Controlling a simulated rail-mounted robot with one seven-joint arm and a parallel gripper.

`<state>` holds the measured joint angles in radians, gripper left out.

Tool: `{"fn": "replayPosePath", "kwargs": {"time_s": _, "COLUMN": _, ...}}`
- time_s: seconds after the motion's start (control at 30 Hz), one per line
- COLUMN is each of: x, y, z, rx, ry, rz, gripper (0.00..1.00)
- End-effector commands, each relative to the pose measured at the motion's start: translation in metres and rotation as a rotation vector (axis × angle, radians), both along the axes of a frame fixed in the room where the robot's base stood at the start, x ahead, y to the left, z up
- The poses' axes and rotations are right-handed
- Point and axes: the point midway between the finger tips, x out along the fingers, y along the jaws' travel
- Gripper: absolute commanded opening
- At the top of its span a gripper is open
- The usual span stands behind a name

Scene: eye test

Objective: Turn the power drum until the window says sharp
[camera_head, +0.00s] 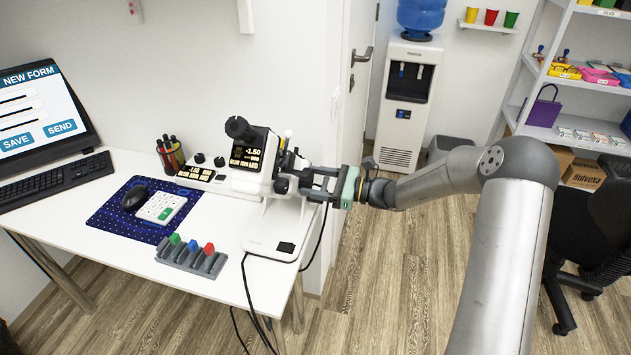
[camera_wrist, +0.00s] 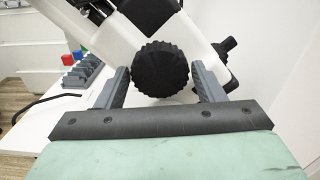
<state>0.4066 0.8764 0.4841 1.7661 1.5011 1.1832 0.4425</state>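The white instrument (camera_head: 255,168) stands at the right end of the desk. Its dark display reads -1.50; the smaller lines under it are too small to read. The power drum seems to be the black ridged knob (camera_head: 281,186) on its right side, which shows large in the wrist view (camera_wrist: 160,68). My gripper (camera_head: 306,181) points at this knob from the right. In the wrist view its two fingers (camera_wrist: 160,72) stand apart on either side of the knob, very close to its edges. They look open; contact is not clear.
A keypad (camera_head: 160,207) and mouse (camera_head: 135,197) lie on a blue mat left of the instrument. A grey rack (camera_head: 191,259) with coloured pieces sits at the desk's front. A second small display unit (camera_head: 196,174) stands behind. Cables hang over the front edge.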

Motion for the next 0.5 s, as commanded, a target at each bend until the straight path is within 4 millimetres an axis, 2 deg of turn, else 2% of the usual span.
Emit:
{"fn": "replayPosePath", "kwargs": {"time_s": 0.13, "x": 0.0, "y": -0.002, "z": 0.0, "rx": 0.0, "ry": -0.001, "rz": -0.001, "gripper": 0.62}}
{"fn": "replayPosePath", "kwargs": {"time_s": 0.27, "x": -0.003, "y": -0.015, "z": 0.0, "rx": 0.0, "ry": -0.001, "rz": -0.002, "gripper": 0.62}}
{"fn": "replayPosePath", "kwargs": {"time_s": 0.5, "x": -0.015, "y": -0.068, "z": -0.001, "rx": -0.001, "ry": -0.002, "rz": -0.005, "gripper": 0.62}}
